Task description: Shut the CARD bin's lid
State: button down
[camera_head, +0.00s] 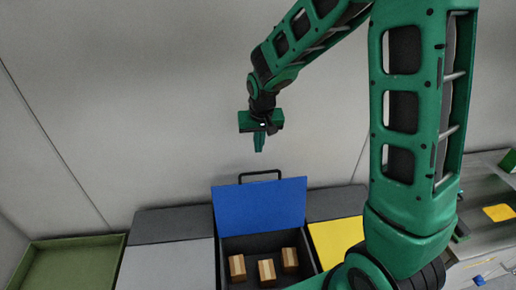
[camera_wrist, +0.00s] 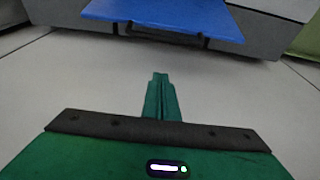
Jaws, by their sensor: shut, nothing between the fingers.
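A bin (camera_head: 235,244) with a blue lid (camera_head: 259,205) stands at the middle bottom of the head view. Its lid is raised open, and a dark bar handle (camera_head: 260,173) sits on the lid's upper edge. Three small brown boxes (camera_head: 266,270) lie inside. No CARD label can be read. My gripper (camera_head: 259,148) is shut and empty, pointing down above the lid's handle and apart from it. In the wrist view, the blue lid (camera_wrist: 165,16) and its handle (camera_wrist: 165,33) are at the top, beyond my shut fingertips (camera_wrist: 160,78).
A grey lid (camera_head: 167,264) and an open green tray-like bin (camera_head: 70,262) are to the left. A yellow panel (camera_head: 335,240) is right of the bin, partly behind my arm. A grey wall (camera_head: 130,100) stands behind. A machine (camera_head: 490,225) is at far right.

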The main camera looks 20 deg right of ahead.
notch_tip(320, 180, down, 7)
jog(key=s, duration=0.2)
jog(key=shift+a, duration=0.15)
dwell(0.4)
jog(key=shift+s+a+r, duration=0.1)
